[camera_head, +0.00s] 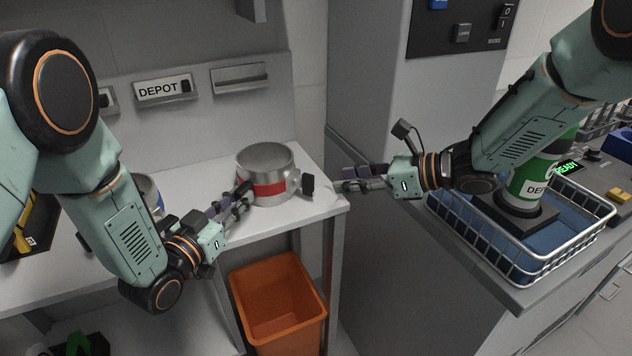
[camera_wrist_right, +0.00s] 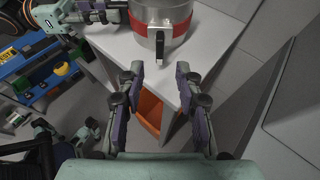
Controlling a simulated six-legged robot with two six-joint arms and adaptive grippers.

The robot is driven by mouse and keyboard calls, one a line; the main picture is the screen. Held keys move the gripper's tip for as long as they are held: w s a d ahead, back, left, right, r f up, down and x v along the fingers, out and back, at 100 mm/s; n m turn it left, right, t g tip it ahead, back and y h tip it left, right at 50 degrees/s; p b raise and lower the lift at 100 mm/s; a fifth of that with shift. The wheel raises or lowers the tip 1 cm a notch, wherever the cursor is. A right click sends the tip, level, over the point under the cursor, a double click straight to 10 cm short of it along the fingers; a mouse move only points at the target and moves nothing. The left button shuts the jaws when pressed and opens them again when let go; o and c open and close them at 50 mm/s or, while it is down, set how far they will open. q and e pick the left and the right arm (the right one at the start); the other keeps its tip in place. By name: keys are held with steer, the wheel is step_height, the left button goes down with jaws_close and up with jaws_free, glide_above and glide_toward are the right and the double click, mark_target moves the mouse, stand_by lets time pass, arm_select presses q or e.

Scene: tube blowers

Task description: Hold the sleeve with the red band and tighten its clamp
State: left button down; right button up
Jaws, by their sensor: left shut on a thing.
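The metal sleeve with the red band (camera_head: 268,187) stands upright near the right end of the white shelf. Its clamp has a black handle (camera_head: 307,184) sticking out on the right. In the right wrist view the sleeve (camera_wrist_right: 165,12) is at the top, with the clamp handle (camera_wrist_right: 160,46) pointing towards me. My left gripper (camera_head: 243,194) is shut on the left side of the sleeve's wall. My right gripper (camera_head: 342,178) is open and empty, just right of the handle and apart from it. In the right wrist view its fingers (camera_wrist_right: 160,70) are spread below the handle.
A second sleeve with a blue band (camera_head: 150,190) is partly hidden behind my left arm. An orange bin (camera_head: 280,300) stands below the shelf. A grey cabinet (camera_head: 365,80) stands behind.

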mark_target(314, 182)
steer(key=x, duration=0.8)
steer(key=shift+w+a, duration=0.1)
steer(key=shift+c, duration=0.3)
jaws_close()
